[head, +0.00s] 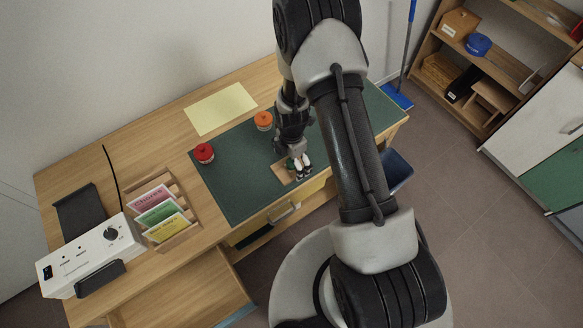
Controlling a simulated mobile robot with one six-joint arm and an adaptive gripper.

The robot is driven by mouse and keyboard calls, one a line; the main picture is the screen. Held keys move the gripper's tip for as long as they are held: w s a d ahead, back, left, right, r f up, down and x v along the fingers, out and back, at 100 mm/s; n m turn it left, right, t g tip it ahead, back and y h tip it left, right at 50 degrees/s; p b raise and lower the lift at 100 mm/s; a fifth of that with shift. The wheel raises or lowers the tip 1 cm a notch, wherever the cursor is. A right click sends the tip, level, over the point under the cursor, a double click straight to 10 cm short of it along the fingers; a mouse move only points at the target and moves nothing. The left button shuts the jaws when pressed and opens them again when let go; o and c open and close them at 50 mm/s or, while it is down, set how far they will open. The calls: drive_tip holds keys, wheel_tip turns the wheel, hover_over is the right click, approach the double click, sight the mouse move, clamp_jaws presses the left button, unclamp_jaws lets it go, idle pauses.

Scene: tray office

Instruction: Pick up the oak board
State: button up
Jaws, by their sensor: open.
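The oak board (281,174) is a small, flat, light-brown piece lying on the dark green mat (235,190), near the front edge of the desk. My gripper (299,166) points down at the board's right part, with its pale fingertips open. The fingers and wrist cover part of the board. I cannot tell whether the fingertips touch it or hover just above it. A small green patch shows by the fingertips, too small to make out.
A red-lidded jar (204,153) and an orange-lidded jar (264,121) stand on the mat left of and behind my gripper. A card rack (172,235) and a white control box (90,258) stand at the left. The mat's front left is clear.

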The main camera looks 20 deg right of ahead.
wheel_tip(320, 180, down, 2)
drive_tip(key=shift+f, duration=0.15)
drive_tip(key=shift+c, duration=0.4)
drive_tip(key=c, duration=1.1)
